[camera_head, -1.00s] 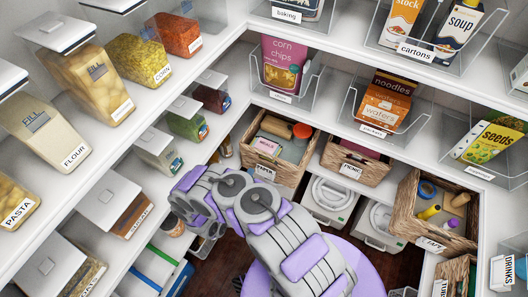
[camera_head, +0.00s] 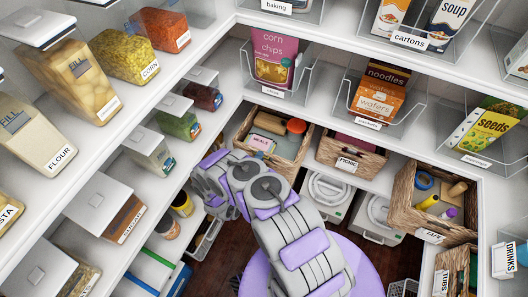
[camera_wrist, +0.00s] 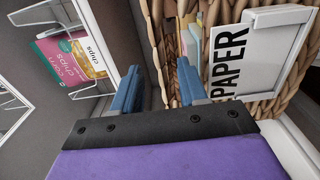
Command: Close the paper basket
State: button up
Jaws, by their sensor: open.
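The paper basket (camera_head: 296,150) is a woven wicker box on the shelf level at the back left corner in the head view. Its top is open and shows papers and a brown roll inside. My arm covers its lower front there. In the wrist view its wicker front (camera_wrist: 270,108) fills the upper right, with a white-framed PAPER label (camera_wrist: 255,55). My gripper (camera_wrist: 160,88) is open and empty, two blue fingers pointing at the basket front. The fingers are hidden in the head view.
The picnic basket (camera_head: 346,164) stands right of the paper basket, and the tape basket (camera_head: 430,218) sticks out farther right. Clear bins with corn chips (camera_head: 275,58) and wafers (camera_head: 378,95) are on the shelf above. Food containers line the left shelves.

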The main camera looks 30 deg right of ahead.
jog(key=b+x, duration=0.1)
jog(key=x, duration=0.4)
jog(key=shift+w+d, duration=0.25)
grip_shut()
dwell(0.4)
